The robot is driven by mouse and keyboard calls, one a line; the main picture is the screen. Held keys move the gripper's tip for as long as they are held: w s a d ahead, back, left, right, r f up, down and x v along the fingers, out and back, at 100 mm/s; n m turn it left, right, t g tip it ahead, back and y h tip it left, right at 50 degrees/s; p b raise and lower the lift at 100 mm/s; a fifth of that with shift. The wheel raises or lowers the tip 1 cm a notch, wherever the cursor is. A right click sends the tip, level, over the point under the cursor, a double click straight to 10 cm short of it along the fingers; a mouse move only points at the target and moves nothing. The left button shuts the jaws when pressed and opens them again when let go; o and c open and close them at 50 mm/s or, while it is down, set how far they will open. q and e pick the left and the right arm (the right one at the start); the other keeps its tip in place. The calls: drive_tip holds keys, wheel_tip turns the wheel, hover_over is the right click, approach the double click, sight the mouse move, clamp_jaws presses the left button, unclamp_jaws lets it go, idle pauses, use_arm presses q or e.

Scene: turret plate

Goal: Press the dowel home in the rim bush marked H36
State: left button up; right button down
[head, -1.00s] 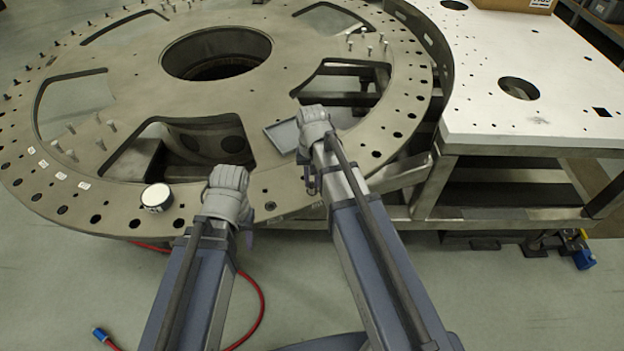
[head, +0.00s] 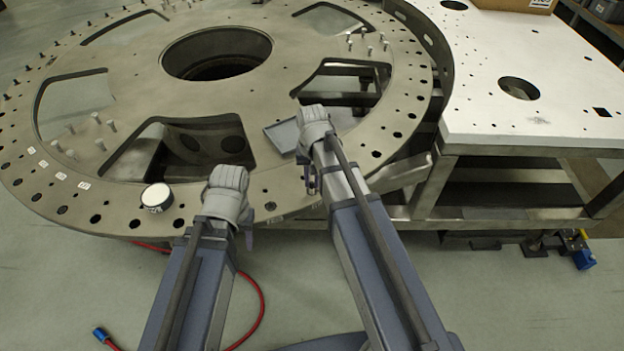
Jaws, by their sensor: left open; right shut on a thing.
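The large round metal turret plate (head: 130,95) has a rim full of dark holes, one of them a rim bush (head: 270,206) to the right of my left gripper. White labels (head: 84,185) sit by the left rim holes, too small to read, so I cannot tell which bush is H36. My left gripper (head: 229,179) is over the near rim, open, its fingertips hidden behind the hand. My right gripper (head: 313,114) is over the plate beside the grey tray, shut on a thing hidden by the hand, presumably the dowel.
A shallow grey tray (head: 281,136) lies near a cutout. A white-topped round puck (head: 157,197) stands on the near rim. Several upright pins (head: 368,45) stand on the plate. A white table (head: 545,85) adjoins at right. A red hose (head: 262,305) lies on the floor.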

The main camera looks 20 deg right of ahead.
drive_tip(key=shift+f+b, duration=0.75)
idle(1.2)
drive_tip(key=c, duration=0.9)
unclamp_jaws()
wheel_tip(320, 180, up, 7)
drive_tip(key=p, duration=0.7)
drive_tip(key=shift+r, duration=0.15)
drive_tip(key=shift+a, duration=0.1)
drive_tip(key=s+a+n, duration=0.2)
drive_tip(key=s+a, duration=0.1)
drive_tip(key=s, duration=0.1)
drive_tip(key=s+a+n, duration=0.2)
drive_tip(key=s+a, duration=0.2)
drive_tip(key=s, duration=0.1)
drive_tip(key=s+a+n+h, duration=0.1)
drive_tip(key=s+a+n, duration=0.2)
drive_tip(key=s, duration=0.2)
drive_tip(key=shift+s+a, duration=0.15)
